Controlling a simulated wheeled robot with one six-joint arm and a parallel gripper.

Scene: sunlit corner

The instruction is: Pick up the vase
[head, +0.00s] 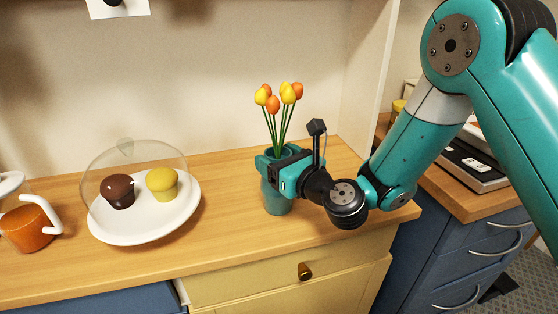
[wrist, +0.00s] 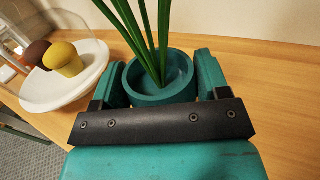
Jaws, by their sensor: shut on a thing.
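The vase (head: 277,201) is a teal pot with several yellow and orange tulips (head: 278,95) in it. It stands upright on the wooden counter in the head view, partly hidden by my gripper. My gripper (head: 271,160) is shut on the vase near its rim, coming from the right. In the wrist view the vase (wrist: 160,85) sits between the two fingers (wrist: 162,88), one on each side, with green stems rising out of it. Whether the vase's base touches the counter is hard to tell.
A white plate (head: 130,228) with a brown and a yellow muffin under a clear dome stands to the left. An orange teapot (head: 30,228) is at the far left. The counter (head: 225,210) is bare between plate and vase. A wall panel rises behind right.

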